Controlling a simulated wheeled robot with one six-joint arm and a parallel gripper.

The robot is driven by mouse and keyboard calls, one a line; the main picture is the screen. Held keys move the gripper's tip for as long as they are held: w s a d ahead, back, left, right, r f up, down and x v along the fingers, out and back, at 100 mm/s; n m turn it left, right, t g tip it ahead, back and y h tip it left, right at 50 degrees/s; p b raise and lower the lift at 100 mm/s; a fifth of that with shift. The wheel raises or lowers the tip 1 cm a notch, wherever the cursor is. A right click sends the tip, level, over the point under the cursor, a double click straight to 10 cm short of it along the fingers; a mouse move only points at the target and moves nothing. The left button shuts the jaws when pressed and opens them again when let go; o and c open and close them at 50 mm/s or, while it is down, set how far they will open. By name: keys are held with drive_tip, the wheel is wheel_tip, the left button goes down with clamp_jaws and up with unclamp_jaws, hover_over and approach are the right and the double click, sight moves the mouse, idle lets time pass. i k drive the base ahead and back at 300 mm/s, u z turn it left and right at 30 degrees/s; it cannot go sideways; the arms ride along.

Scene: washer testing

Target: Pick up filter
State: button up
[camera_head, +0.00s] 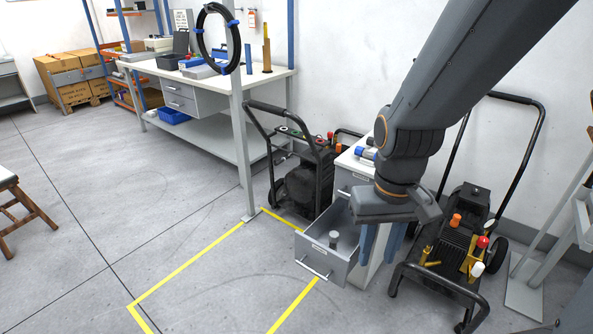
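My gripper (382,245) points down at the front of a small grey drawer cabinet. Its blue fingers stand apart, with nothing visible between them. The cabinet's open drawer (323,260) is just left of the fingers. A small grey round-topped piece (334,237) stands upright in the drawer, apart from the gripper; it may be the filter, but I cannot tell for sure. A blue and white cylindrical item (365,153) lies on the cabinet top, behind my wrist. My arm hides part of the cabinet.
A black wheeled machine (304,185) stands left of the cabinet. Another wheeled machine (455,245) with orange, red and white caps stands close on the right. A workbench (205,82) is at the back left. Yellow-lined floor (235,285) lies clear at the front.

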sight(334, 236)
drive_tip(key=z, duration=1.7)
drive_tip(key=k, duration=0.5)
drive_tip(key=z, duration=0.55)
drive_tip(key=i, duration=0.4)
drive_tip(key=u, duration=0.95)
drive_tip(key=i, duration=0.8)
drive_tip(key=u, duration=0.95)
